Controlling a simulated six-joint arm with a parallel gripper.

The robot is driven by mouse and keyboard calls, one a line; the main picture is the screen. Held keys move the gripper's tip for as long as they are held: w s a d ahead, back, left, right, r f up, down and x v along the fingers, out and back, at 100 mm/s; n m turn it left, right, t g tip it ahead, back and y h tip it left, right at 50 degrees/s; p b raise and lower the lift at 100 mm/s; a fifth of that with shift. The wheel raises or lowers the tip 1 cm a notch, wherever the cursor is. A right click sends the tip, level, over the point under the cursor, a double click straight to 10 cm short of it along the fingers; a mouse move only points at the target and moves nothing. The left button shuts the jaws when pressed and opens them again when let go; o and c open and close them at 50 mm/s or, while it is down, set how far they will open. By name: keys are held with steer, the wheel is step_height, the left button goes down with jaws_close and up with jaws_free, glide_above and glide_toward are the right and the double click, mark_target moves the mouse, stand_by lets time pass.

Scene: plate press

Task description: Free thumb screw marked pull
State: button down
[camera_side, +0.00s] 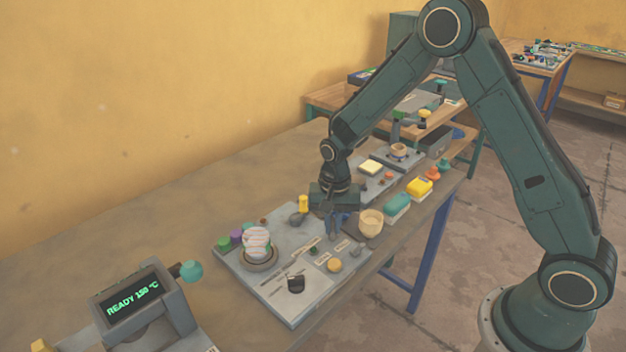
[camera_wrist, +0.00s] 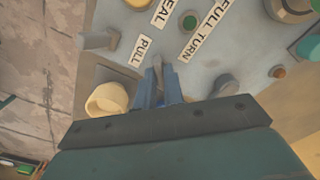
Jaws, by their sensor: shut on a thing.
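My gripper (camera_side: 338,226) points down over the grey plate, and its blue fingers also show in the wrist view (camera_wrist: 159,72). The fingers are shut at the edge of the "PULL" label (camera_wrist: 141,50). They close on the thumb screw beside that label, which is almost wholly hidden between and below them. In the wrist view a grey knob (camera_wrist: 98,40) stands on the other side of the label, apart from the fingers. I cannot tell whether the screw is seated or loose.
The plate (camera_side: 262,285) also bears a black knob (camera_side: 296,283), an orange knob (camera_side: 334,265) and a striped round piece (camera_side: 257,241). A cream cup (camera_side: 370,222) stands close beside my fingers. A heater display (camera_side: 133,298) stands at the left. The bench by the wall is clear.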

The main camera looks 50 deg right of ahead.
mark_target(333, 227)
steer(key=n, duration=0.4)
steer(key=shift+n, duration=0.4)
steer(key=n, duration=0.4)
steer(key=shift+n, duration=0.4)
steer(key=c, duration=1.5)
jaws_free()
steer(key=shift+r, duration=0.1)
step_height(333, 227, up, 14)
